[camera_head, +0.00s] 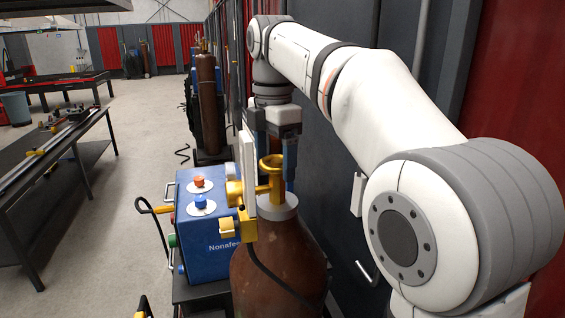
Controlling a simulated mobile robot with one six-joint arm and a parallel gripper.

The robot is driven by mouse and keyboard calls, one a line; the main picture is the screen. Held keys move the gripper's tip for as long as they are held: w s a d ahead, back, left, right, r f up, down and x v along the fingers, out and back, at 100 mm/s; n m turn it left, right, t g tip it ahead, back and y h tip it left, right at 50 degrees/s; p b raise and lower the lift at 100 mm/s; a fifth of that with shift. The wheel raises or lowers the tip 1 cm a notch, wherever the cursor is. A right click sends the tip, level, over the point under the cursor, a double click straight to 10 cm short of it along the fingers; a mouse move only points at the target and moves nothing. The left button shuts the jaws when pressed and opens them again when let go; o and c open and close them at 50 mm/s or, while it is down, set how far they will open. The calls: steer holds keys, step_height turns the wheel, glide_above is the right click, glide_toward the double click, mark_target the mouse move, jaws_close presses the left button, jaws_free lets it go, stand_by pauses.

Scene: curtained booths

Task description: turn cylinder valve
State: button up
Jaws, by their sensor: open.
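A rusty brown gas cylinder (275,272) stands upright at the lower middle. My gripper (274,168) points down over the valve, with one finger to the left and one to the right of the handwheel. The jaws are open. I cannot tell whether either finger touches the wheel. A white flat panel (247,170) stands upright just left of the valve and hides part of it.
A blue machine (210,237) with red and blue knobs stands left of the cylinder. A dark hose (275,278) hangs across the cylinder. A dark wall is close on the right. More cylinders (207,95) stand behind. The floor (130,190) is clear toward the workbench (62,145).

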steer(key=shift+f, duration=0.55)
